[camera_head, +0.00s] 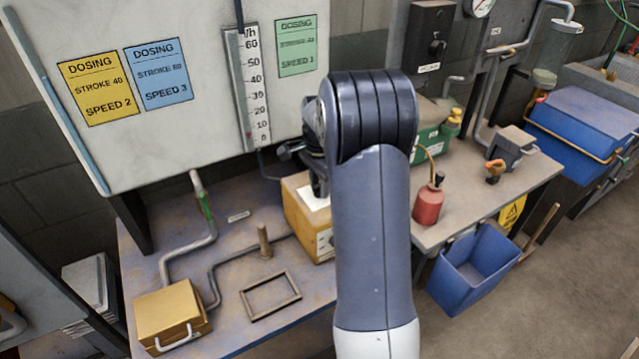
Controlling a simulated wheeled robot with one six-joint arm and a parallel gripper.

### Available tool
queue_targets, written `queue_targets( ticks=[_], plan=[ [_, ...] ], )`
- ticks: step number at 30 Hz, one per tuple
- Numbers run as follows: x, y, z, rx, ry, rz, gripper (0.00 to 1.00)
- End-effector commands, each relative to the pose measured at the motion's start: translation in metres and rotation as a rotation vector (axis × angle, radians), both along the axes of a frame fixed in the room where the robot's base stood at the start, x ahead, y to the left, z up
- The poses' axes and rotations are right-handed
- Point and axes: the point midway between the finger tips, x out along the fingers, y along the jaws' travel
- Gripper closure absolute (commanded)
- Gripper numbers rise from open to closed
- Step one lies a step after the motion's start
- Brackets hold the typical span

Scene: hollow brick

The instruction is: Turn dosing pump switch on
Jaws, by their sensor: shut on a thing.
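A yellow-tan box (297,212), which looks like the dosing pump, stands on the bench with a white panel on its top. My arm covers its right side. My gripper (318,190) reaches down to the top of this box, partly behind my arm. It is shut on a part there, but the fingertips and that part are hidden. I cannot see the pump switch or its position.
A yellow lidded box (172,318), an upright peg (264,241) and a rectangular frame (271,296) are on the bench at left. A red bottle (428,204) stands right of my arm. Dosing cards (95,88) and a scale (252,90) are on the panel behind.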

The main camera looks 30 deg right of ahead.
Motion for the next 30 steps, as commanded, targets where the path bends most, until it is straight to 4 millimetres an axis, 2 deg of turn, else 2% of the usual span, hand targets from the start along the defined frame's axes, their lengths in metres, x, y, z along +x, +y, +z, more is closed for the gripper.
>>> queue_targets(
  ticks=[9,25,26,30],
  plan=[
    [0.0007,-0.0004,0.0008,-0.002,-0.003,-0.111,0.93],
    [0.0007,-0.0004,0.0009,-0.001,-0.003,-0.131,0.93],
    [0.0007,-0.0004,0.0009,-0.001,-0.003,-0.131,0.68],
    [0.0005,-0.0003,0.0007,-0.001,-0.002,-0.130,0.56]
  ],
)
